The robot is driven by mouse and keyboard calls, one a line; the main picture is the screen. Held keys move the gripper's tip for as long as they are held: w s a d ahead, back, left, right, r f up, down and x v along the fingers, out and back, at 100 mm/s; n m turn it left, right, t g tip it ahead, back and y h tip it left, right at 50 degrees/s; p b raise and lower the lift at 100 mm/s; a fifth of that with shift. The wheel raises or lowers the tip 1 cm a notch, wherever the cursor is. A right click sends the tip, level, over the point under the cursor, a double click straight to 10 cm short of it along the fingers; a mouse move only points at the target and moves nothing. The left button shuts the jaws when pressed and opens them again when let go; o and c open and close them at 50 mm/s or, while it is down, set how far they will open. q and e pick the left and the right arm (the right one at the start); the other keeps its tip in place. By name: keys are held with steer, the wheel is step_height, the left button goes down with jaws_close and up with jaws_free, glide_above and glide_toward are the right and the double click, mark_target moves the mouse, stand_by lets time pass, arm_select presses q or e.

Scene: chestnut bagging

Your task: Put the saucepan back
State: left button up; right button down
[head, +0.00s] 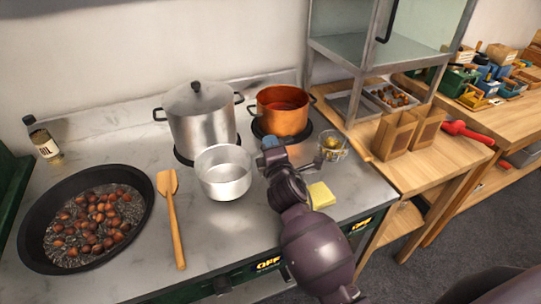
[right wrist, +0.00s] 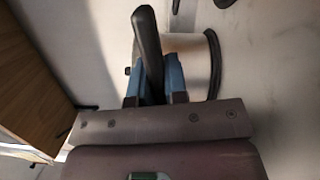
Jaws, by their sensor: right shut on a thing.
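The saucepan (head: 223,175) is a small, open, silver pan, empty inside. In the head view it is in front of the big lidded pot, over the grey worktop. I cannot tell whether its base touches the worktop. My right gripper (head: 272,152) is just right of the saucepan, at its handle side. In the right wrist view a black handle (right wrist: 148,45) stands between the blue fingers of my right gripper (right wrist: 154,86), which is shut on it. The handle is mostly hidden in the head view. My left gripper is not in view.
A lidded steel pot (head: 203,128) and a copper pot (head: 283,118) stand on hob rings behind. A black pan of chestnuts (head: 30,240), a wooden spatula (head: 172,215) and a bottle (head: 45,146) are left. A glass bowl (head: 334,147) and yellow sponge (head: 321,195) are right.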

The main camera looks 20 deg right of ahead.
step_height(320, 180, down, 3)
steer(key=shift+r+b, duration=0.1)
steer(key=shift+b, duration=0.25)
steer(key=shift+f, duration=0.2)
steer(key=shift+r, duration=0.15)
steer(key=shift+f, duration=0.25)
steer(key=c, duration=1.1)
jaws_free()
steer(key=shift+c, duration=0.2)
steer(key=shift+r, duration=0.15)
